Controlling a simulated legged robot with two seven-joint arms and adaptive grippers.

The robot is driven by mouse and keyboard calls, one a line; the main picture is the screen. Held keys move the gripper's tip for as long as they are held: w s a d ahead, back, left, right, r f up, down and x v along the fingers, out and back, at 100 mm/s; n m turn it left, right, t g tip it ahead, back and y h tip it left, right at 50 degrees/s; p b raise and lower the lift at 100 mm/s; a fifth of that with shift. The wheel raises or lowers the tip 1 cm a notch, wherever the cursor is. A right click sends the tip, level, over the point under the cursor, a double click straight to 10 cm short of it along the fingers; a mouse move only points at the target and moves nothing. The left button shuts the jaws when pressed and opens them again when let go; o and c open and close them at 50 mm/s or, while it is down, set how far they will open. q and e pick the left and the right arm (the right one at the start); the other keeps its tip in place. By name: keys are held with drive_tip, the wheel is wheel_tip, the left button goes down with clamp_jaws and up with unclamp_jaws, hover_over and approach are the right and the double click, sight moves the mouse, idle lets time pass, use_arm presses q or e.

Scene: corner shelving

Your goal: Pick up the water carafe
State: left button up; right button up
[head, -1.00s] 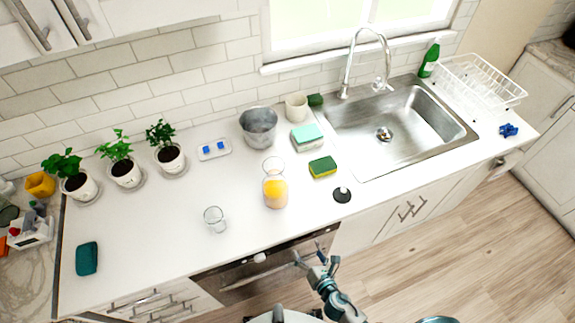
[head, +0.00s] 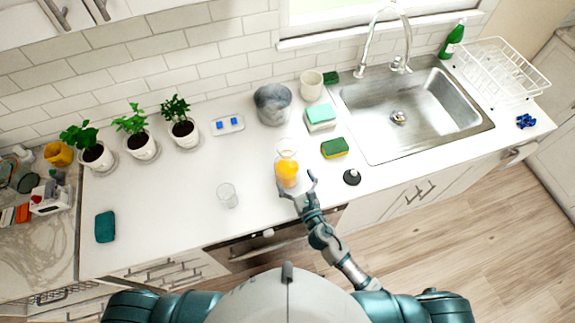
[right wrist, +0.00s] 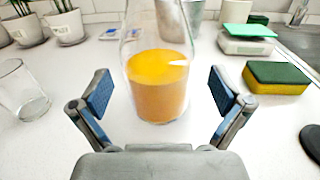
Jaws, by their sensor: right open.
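The carafe (head: 287,172) is clear glass with orange liquid in its lower part. It stands upright on the white counter near the front edge. My right gripper (head: 299,189) is open at the carafe's near side. In the right wrist view, the carafe (right wrist: 157,85) stands centred just beyond and between the open fingers of the right gripper (right wrist: 160,95), with a gap on both sides. My left gripper is not in view.
A clear drinking glass (head: 227,196) stands left of the carafe. A yellow-green sponge (head: 334,148) and a black round stopper (head: 351,177) lie to the right. A metal pot (head: 272,104) stands behind. The counter's left front is mostly clear.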

sight(284, 152)
drive_tip(key=x, duration=0.4)
drive_tip(key=shift+w+a+r+p, duration=0.15)
drive_tip(key=shift+a+r+p, duration=0.1)
drive_tip(key=shift+a+p, duration=0.15)
drive_tip(key=shift+w+f, duration=0.1)
drive_tip(key=shift+w, duration=0.3)
drive_tip(key=shift+c, duration=0.3)
drive_tip(key=shift+s, duration=0.1)
drive_tip(key=c, duration=1.6)
drive_tip(key=shift+c, duration=0.5)
drive_tip(key=shift+r, duration=0.25)
drive_tip(key=shift+r+p, duration=0.85)
drive_tip(key=shift+r, duration=0.95)
drive_tip(key=s+r+b, duration=0.1)
drive_tip(key=s+b, duration=0.1)
drive_tip(key=s, duration=1.4)
drive_tip(key=shift+d, duration=0.25)
